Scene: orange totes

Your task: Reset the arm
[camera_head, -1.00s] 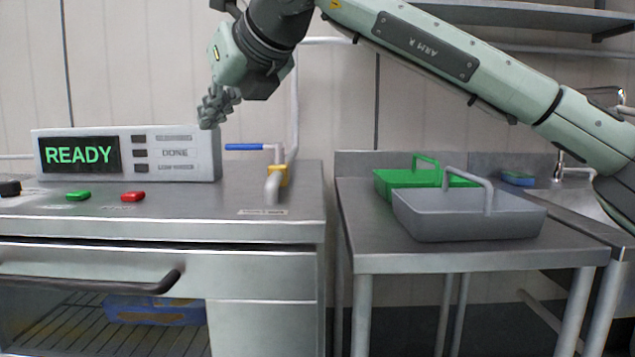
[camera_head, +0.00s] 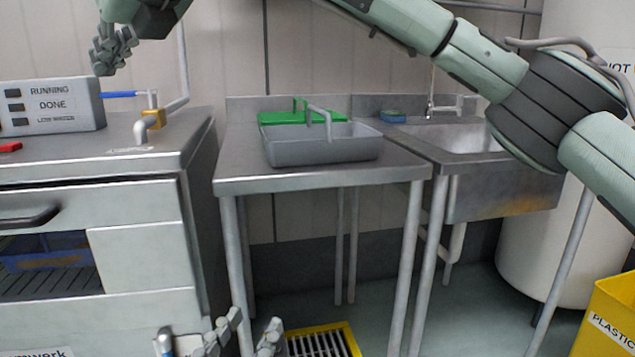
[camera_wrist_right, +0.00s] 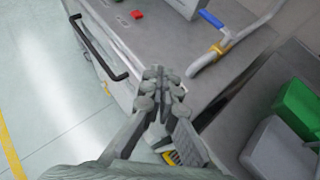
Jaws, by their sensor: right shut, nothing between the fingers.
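My right arm reaches across the top of the head view from the right. Its gripper (camera_head: 103,62) is at the upper left, above the control panel (camera_head: 55,108) and close to the blue valve handle (camera_head: 120,94). In the right wrist view the fingers of this gripper (camera_wrist_right: 160,75) are together with nothing between them, and the counter lies beyond them. My left gripper (camera_head: 250,335) shows at the bottom edge of the head view, in front of the tables. Its two fingers are apart and nothing is between them.
A grey tote (camera_head: 320,151) and a green tote (camera_head: 280,117) stand on the steel table (camera_head: 310,178). A sink (camera_head: 460,140) is to the right. A yellow bin (camera_head: 610,312) stands at the lower right. A floor grate (camera_head: 320,342) lies below.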

